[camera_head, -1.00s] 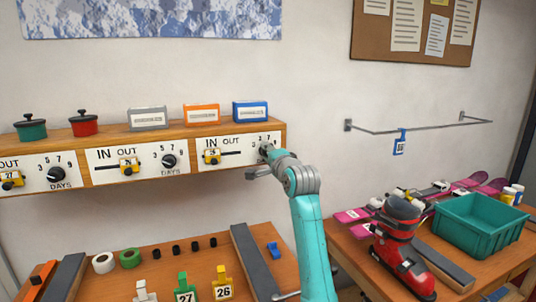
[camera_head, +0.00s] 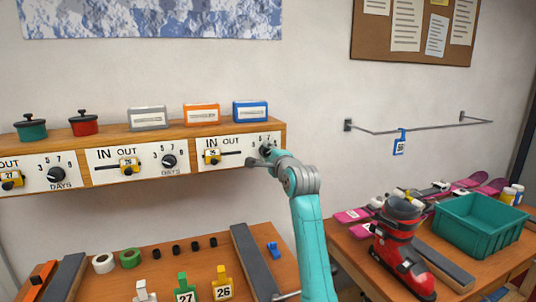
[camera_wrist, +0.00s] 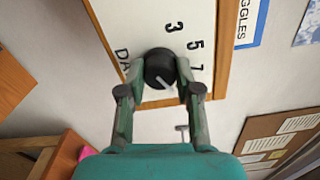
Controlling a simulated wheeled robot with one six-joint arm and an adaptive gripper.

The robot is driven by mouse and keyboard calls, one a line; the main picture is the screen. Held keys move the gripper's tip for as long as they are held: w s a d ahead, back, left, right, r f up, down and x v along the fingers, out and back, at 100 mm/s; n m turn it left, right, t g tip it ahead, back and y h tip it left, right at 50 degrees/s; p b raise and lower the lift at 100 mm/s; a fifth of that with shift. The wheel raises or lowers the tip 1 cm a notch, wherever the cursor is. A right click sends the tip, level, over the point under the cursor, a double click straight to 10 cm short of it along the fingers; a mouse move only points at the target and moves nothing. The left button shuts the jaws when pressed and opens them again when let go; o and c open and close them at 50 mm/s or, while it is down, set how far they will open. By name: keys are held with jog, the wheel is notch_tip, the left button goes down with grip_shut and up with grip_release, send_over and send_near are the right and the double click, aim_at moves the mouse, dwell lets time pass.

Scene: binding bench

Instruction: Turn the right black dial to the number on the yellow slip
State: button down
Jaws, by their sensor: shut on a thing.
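The right black dial (camera_head: 266,149) is at the right end of the wall shelf's white front panel. In the wrist view, the dial (camera_wrist: 159,66) sits between the two fingertips of my gripper (camera_wrist: 160,75), which is shut on it. The numbers 3, 5 and 7 show around the dial. Its white pointer mark points to the lower right, past the 7, towards the right finger. Any number behind that finger is hidden. A yellow paper (camera_head: 439,2) on the corkboard is cut off by the top edge, and no number on it can be read.
Two more black dials (camera_head: 168,161) (camera_head: 56,174) and yellow sliders (camera_head: 212,157) sit along the shelf front (camera_head: 190,141). Small pots and boxes stand on top. A wall rail (camera_head: 430,130) with a blue tag is to the right. Benches with tools, a boot and a green crate (camera_head: 447,225) stand below.

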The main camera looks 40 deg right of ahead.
jog(key=shift+f, duration=0.15)
jog(key=c, duration=0.8)
grip_release()
jog(key=v, duration=1.2)
jog(key=shift+s, duration=0.1)
